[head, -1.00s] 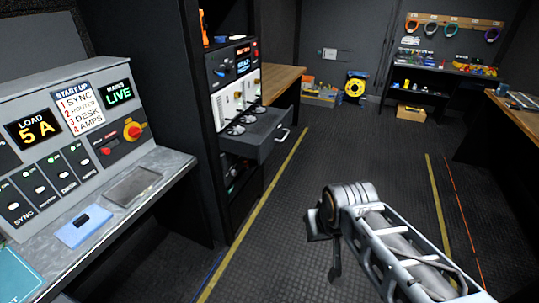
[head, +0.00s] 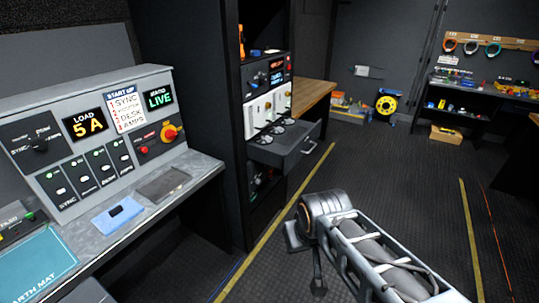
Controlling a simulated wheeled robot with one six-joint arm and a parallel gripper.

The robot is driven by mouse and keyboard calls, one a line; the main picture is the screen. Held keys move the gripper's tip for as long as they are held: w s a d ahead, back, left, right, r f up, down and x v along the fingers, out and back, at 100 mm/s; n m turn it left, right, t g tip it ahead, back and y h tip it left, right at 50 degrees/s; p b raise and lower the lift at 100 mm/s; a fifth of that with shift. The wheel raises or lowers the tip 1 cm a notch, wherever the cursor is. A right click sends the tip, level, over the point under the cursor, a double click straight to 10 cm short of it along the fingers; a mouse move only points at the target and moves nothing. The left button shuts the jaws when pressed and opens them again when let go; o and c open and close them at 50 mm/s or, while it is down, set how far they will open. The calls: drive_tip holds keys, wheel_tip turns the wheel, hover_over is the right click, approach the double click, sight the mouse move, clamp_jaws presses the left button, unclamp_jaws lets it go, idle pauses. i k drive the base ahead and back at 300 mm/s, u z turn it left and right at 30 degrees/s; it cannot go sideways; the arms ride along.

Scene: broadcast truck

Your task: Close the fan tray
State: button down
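The fan tray (head: 288,147) is a dark drawer pulled out of the equipment rack (head: 236,130), with several round fans on its top and a pale handle on its front. It sits below a row of white-fronted modules (head: 268,108). My arm reaches in from the lower right of the head view. My gripper (head: 303,245) is at the arm's far end, in front of and below the tray, apart from it. Its fingers are dark, partly hidden behind the wrist, and too unclear to tell whether they are open.
A control desk (head: 190,187) with switches, a red and yellow knob (head: 170,132) and a blue item (head: 117,214) stands at the left. A wooden counter (head: 312,97) lies behind the rack. The floor (head: 400,165) in the middle is clear.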

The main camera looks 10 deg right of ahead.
sight(281, 146)
drive_tip(key=z, duration=0.05)
drive_tip(key=i, duration=1.2)
drive_tip(key=z, duration=0.5)
